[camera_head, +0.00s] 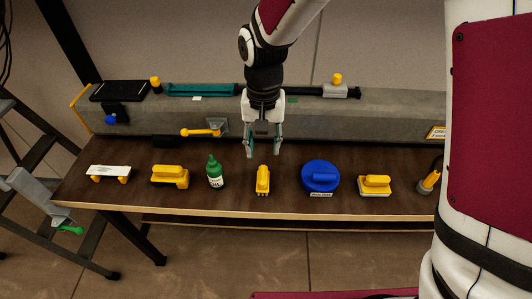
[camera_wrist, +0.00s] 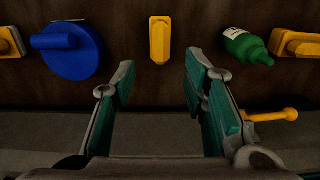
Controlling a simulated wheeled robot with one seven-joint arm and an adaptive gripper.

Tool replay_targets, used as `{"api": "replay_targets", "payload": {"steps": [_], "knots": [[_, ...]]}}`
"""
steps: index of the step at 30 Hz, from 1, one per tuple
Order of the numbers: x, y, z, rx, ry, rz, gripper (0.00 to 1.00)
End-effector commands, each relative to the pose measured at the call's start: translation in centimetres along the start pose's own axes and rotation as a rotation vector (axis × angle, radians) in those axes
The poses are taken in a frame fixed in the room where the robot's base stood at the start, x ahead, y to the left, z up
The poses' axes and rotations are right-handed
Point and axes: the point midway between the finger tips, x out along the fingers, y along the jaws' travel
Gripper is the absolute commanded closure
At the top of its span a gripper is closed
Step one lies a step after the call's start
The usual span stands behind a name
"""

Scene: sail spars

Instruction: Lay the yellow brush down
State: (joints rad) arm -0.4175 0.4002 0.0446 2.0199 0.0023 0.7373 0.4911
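A small yellow tool (camera_head: 262,179), which looks like the yellow brush, is on the dark brown table (camera_head: 335,206) near its middle. It also shows top centre in the wrist view (camera_wrist: 160,39) as a long yellow block, end toward me. I cannot tell any bristles clearly. My gripper (camera_head: 263,153) hangs pointing down behind and above it, at the table's rear. In the wrist view my gripper (camera_wrist: 161,76) has its two teal-padded fingers well apart with nothing between them. The yellow tool is beyond the fingertips, not touched.
More yellow-handled tools (camera_head: 170,175) (camera_head: 375,185) and a white-plated one (camera_head: 108,172) share the row. A grey beam (camera_head: 390,105) runs behind the table.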

Motion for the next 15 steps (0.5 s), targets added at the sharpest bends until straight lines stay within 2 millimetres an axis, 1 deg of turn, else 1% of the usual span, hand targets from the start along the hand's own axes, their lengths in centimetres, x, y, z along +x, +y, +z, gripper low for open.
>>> {"api": "replay_targets", "payload": {"steps": [3,8,10,11,13,15], "knots": [[-0.4,0.0,0.0,0.000,0.001,-0.001,0.60],[-0.5,0.0,0.0,0.000,0.001,-0.001,0.60],[-0.9,0.3,0.1,0.001,0.005,-0.002,0.60],[-1.3,0.6,0.1,0.002,0.008,-0.003,0.60],[-2.7,1.7,0.4,0.002,0.021,-0.006,0.60],[-4.7,3.3,1.1,0.002,0.041,-0.011,0.60]]}}
